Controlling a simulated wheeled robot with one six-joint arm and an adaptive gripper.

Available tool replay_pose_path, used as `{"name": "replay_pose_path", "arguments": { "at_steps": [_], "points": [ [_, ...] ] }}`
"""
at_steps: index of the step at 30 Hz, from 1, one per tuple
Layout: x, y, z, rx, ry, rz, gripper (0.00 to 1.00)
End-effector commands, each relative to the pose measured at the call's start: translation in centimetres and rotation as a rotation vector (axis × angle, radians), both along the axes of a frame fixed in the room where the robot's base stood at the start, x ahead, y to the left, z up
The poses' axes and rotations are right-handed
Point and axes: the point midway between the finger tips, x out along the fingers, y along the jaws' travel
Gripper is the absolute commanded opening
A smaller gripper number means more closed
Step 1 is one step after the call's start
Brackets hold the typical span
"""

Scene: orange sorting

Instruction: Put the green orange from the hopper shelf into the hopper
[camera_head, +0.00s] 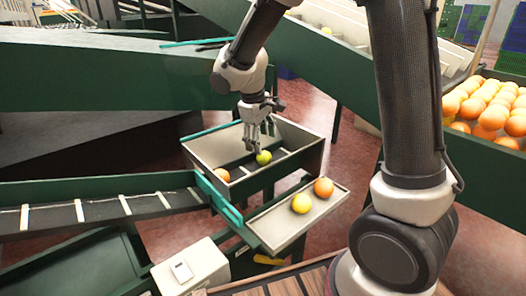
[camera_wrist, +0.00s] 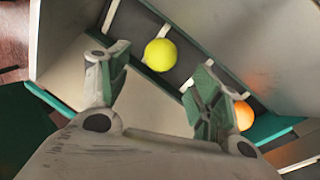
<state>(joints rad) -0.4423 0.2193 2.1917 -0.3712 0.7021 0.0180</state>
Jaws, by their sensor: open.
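A yellow-green orange (camera_head: 264,158) is inside the hopper (camera_head: 308,158), below my gripper (camera_head: 258,140). In the wrist view the same fruit (camera_wrist: 160,55) shows beyond the two spread fingertips (camera_wrist: 163,75), apart from both fingers. My gripper is open and empty, pointing down over the hopper. The hopper shelf (camera_head: 270,228) in front holds a yellow orange (camera_head: 301,203) and an orange-coloured one (camera_head: 323,187).
Another orange (camera_head: 222,175) lies at the hopper's left end; an orange fruit also shows behind the right finger in the wrist view (camera_wrist: 244,116). A slatted conveyor (camera_head: 100,208) meets the hopper at left. A bin of oranges (camera_head: 490,105) stands at right.

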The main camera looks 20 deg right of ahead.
Motion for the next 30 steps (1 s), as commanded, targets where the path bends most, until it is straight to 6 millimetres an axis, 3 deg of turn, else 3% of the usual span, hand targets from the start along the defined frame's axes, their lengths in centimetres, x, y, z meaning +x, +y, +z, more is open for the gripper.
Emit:
{"name": "replay_pose_path", "arguments": {
  "at_steps": [6, 14, 17, 20, 23, 27, 30],
  "points": [
    [-0.6, 0.7, 3.6, 0.001, -0.001, 0.0, 0.64],
    [-0.9, 0.7, 4.7, 0.002, 0.0, -0.005, 0.64],
    [-1.7, -0.6, 5.8, 0.019, -0.013, -0.037, 0.64],
    [-3.8, -3.3, 7.9, 0.056, -0.04, -0.113, 0.64],
    [-7.3, -6.9, 10.4, 0.112, -0.078, -0.222, 0.64],
    [-13.3, -11.1, 12.8, 0.196, -0.138, -0.376, 0.64],
    [-17.5, -13.2, 13.5, 0.253, -0.181, -0.475, 0.64]
  ]
}}
